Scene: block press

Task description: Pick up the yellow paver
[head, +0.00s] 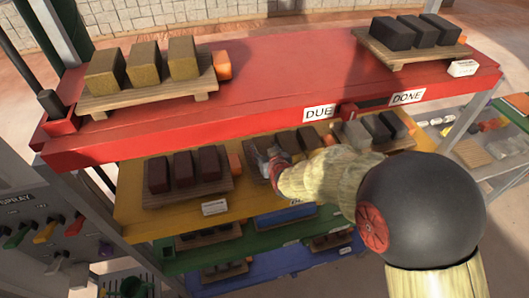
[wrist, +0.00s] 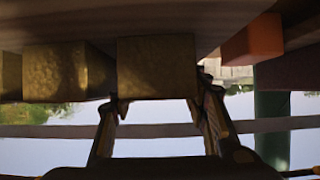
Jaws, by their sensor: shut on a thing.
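My gripper (head: 268,162) reaches to the middle tray on the yellow second shelf. The wrist view is upside down. There my gripper (wrist: 160,108) has a finger on each side of a yellow-brown paver (wrist: 157,68) and is shut on it. The paver is upright at the tray; I cannot tell whether it touches it. Another yellow-brown paver (wrist: 68,72) stands beside it, and part of one more shows at the picture edge. In the head view the held paver is mostly hidden by my gripper. Lighter yellow pavers (head: 144,66) stand on a top-shelf tray.
An orange block (wrist: 252,40) is close beside the held paver. The red top shelf (head: 260,85) overhangs the yellow shelf (head: 135,215). Reddish-brown pavers (head: 183,172) are to the left, grey ones (head: 377,128) to the right. The middle of the red shelf is clear.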

